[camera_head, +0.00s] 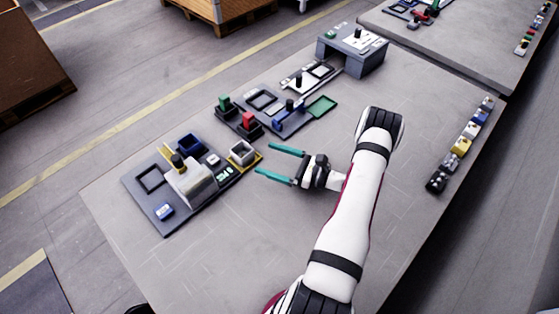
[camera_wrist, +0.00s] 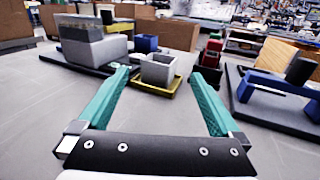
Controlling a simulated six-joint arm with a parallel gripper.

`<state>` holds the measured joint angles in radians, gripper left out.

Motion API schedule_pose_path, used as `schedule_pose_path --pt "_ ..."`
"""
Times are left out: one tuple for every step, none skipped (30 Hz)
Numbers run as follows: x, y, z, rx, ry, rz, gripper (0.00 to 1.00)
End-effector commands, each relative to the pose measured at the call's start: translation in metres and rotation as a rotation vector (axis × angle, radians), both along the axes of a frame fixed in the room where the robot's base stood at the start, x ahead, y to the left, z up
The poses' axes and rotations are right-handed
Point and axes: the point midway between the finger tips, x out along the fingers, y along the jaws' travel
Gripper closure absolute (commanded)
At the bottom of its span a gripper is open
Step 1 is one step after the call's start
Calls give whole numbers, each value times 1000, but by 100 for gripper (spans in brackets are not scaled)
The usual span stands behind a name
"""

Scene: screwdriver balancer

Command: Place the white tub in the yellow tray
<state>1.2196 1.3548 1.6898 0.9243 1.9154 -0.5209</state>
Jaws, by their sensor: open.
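The white tub (camera_head: 242,151), a small square open-topped box that looks light grey, sits upright in the yellow tray (camera_head: 259,157) at the right end of a dark board. In the wrist view the tub (camera_wrist: 157,68) stands within the low rim of the yellow tray (camera_wrist: 150,90), straight ahead. My gripper (camera_head: 265,159) is open and empty, with its two teal fingers pointing at the tub. In the wrist view the gripper (camera_wrist: 159,76) has a finger on each side of the line to the tub. The fingertips appear short of the tub and apart from it.
The dark board (camera_head: 165,223) also carries a grey block (camera_head: 193,187) and a blue bin (camera_head: 190,144). Green and red (camera_head: 248,121) parts stand behind my gripper. A grey bench box (camera_head: 352,58) is at the back. Several small coloured items (camera_head: 461,146) line the right edge. The front table is clear.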

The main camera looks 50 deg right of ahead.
Motion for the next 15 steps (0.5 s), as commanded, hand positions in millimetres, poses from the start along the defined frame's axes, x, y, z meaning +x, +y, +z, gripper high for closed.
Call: schedule_pose_path --pt "-8 -4 0 0 0 -3 0" --pt "-12 -6 0 0 -1 -3 0" --pt "-17 -8 0 0 -1 -2 0" --pt "-20 -9 0 0 -1 -2 0" --pt "-22 -10 0 0 -1 -2 0" --pt "-25 -10 0 0 -1 -1 0" --pt "-27 -11 0 0 -1 -1 0" --pt "-27 -11 0 0 -1 -1 0" --pt "-28 -11 0 0 0 0 0" --pt "-28 -11 0 0 0 0 0" --pt "-28 -11 0 0 0 1 0" --pt "-27 -10 2 -4 0 11 0" --pt "-25 -7 6 -12 2 28 0" --pt "-22 -1 12 -25 5 58 0" --pt "-15 10 24 -50 12 120 0"
